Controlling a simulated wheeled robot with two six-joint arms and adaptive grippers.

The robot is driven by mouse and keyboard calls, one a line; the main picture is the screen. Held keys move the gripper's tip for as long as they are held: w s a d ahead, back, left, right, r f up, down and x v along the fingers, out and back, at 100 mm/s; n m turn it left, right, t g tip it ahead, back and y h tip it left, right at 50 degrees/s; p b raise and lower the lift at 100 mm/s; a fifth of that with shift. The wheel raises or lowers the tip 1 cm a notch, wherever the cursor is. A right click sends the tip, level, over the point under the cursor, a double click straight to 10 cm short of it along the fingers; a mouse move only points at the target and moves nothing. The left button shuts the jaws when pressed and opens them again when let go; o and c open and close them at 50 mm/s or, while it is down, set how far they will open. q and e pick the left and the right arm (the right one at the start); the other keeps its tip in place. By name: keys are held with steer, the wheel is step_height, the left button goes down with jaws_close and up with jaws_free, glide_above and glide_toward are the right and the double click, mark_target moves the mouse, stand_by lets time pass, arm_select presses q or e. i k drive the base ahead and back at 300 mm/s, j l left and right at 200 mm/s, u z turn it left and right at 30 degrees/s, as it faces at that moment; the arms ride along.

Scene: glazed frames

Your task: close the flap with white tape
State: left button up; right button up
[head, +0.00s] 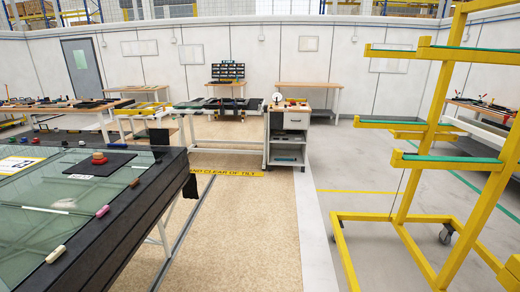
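No flap with white tape can be made out for certain. Neither of my grippers is in view. A round white object (277,97), too small to identify, stands on top of a grey cart (282,155) in the middle. The cart has a drawer front and open shelves below, with small items on them. A thin white strip (46,210) lies on the glass-topped table (28,240) at the left.
The glass table also bears a dark pad (112,168), an orange-red knob (99,158) and several small blocks. A yellow wheeled rack (402,190) stands at the right. Workbenches (309,86) line the back wall. The speckled floor (240,235) in the middle is clear.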

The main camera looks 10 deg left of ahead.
mark_target(158, 136)
steer(key=i+u, duration=0.1)
steer(key=i, duration=0.5)
steer(key=i+l+u, duration=0.1)
steer(key=i, duration=0.5)
steer(key=i+l+u, duration=0.15)
steer(key=i, duration=0.45)
steer(key=i+l+u, duration=0.1)
steer(key=i+l, duration=0.15)
steer(key=i, duration=0.3)
steer(key=i+l+u, duration=0.15)
steer(key=i+u, duration=0.3)
steer(key=i+l+u, duration=0.2)
steer(key=u, duration=0.25)
steer(key=i+l+u, duration=0.25)
steer(key=l+u, duration=0.2)
steer(key=i+l+u, duration=0.15)
steer(key=l+u, duration=0.25)
steer(key=i+l+u, duration=0.1)
steer(key=l+u, duration=0.8)
steer(key=l, duration=0.15)
steer(key=l+u, duration=0.2)
steer(key=l, duration=0.3)
steer(key=k+l+u, duration=0.2)
steer(key=l, duration=0.3)
steer(key=i+l, duration=0.05)
steer(key=i, duration=0.05)
